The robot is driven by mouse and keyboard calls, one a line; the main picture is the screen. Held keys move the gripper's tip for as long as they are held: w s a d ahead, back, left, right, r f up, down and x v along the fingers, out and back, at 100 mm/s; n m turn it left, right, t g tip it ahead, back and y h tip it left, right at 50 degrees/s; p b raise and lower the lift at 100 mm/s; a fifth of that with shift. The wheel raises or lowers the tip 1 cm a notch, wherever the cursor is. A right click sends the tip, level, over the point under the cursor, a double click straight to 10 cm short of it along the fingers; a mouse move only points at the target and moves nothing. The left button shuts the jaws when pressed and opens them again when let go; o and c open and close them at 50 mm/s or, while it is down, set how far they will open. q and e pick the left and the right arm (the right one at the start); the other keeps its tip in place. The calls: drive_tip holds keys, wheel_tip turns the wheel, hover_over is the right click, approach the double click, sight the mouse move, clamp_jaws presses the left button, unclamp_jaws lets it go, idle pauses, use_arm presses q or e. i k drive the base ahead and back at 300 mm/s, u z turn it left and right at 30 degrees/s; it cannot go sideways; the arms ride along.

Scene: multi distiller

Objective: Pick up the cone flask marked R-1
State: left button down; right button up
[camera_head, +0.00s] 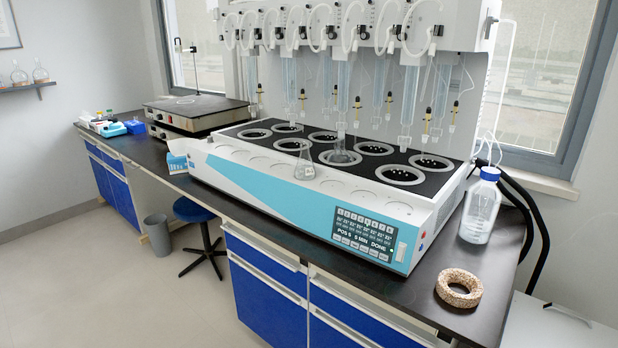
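A clear glass cone flask (304,165) stands upright on the white front ledge of the multi distiller (300,190), near its middle. A second clear glass vessel (341,156) sits in one of the black-topped heating wells, just behind and to the right, under a hanging glass tube. I cannot read an R-1 mark on either one. Neither of my grippers shows in the head view.
A cork ring (459,288) and a blue-capped bottle (481,206) stand on the dark bench at the right. Glass tubes (409,95) hang over the wells. A hot plate (195,110) is at the left. A blue stool (194,209) and a bin (157,234) stand on the floor.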

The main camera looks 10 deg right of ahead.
sight(304, 170)
drive_tip(key=u, duration=1.2)
drive_tip(key=i, duration=0.9)
drive_tip(key=z, duration=0.35)
